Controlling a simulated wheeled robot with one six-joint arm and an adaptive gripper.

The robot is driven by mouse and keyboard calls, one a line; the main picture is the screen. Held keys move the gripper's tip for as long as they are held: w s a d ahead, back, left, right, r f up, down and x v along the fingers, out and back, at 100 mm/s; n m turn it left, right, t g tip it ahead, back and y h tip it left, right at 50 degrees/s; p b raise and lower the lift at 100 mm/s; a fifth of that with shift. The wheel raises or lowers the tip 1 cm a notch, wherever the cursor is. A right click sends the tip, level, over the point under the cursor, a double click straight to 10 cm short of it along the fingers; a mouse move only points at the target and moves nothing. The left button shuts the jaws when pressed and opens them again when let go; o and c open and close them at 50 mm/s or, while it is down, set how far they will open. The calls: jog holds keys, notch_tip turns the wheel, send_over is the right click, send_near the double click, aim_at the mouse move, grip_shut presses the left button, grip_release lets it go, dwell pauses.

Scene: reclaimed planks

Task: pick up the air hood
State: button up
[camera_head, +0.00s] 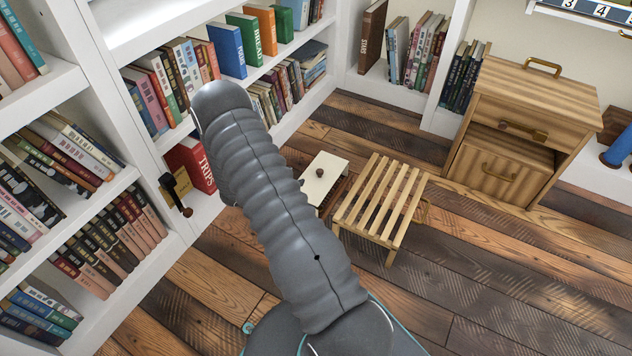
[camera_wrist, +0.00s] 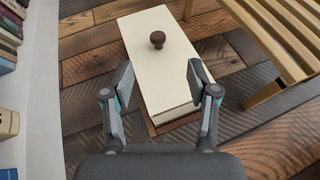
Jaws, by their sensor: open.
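A cream rectangular block with a brown round knob on top, the likeliest match for the air hood (camera_wrist: 165,75), lies on the plank floor over a thin brown base. In the head view the block (camera_head: 316,186) sits just left of a slatted wooden stool, partly hidden by my arm. My gripper (camera_wrist: 160,82) is open and empty in the wrist view, its two fingers apart on either side of the block's near part, with the knob beyond the fingertips. I cannot tell the height gap. In the head view my gripper is hidden behind my arm.
The slatted stool (camera_head: 380,195) stands close to the block's right side. White bookshelves (camera_head: 150,190) full of books rise at the left and back. A wooden cabinet (camera_head: 520,130) stands at the right back. The plank floor (camera_head: 500,270) in front is clear.

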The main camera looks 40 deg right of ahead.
aim_at(317, 173)
jog(key=shift+f, duration=0.75)
jog(key=shift+d+f, duration=0.25)
jog(key=shift+f, duration=0.05)
jog(key=x, duration=0.4)
jog(key=b+x, duration=0.1)
jog(key=x, duration=0.4)
jog(key=b+x, duration=0.1)
jog(key=x, duration=0.3)
jog(key=shift+w+d+f, duration=0.1)
jog(key=shift+w+d, duration=0.05)
jog(key=shift+w, duration=0.15)
jog(key=shift+n, duration=0.3)
grip_shut()
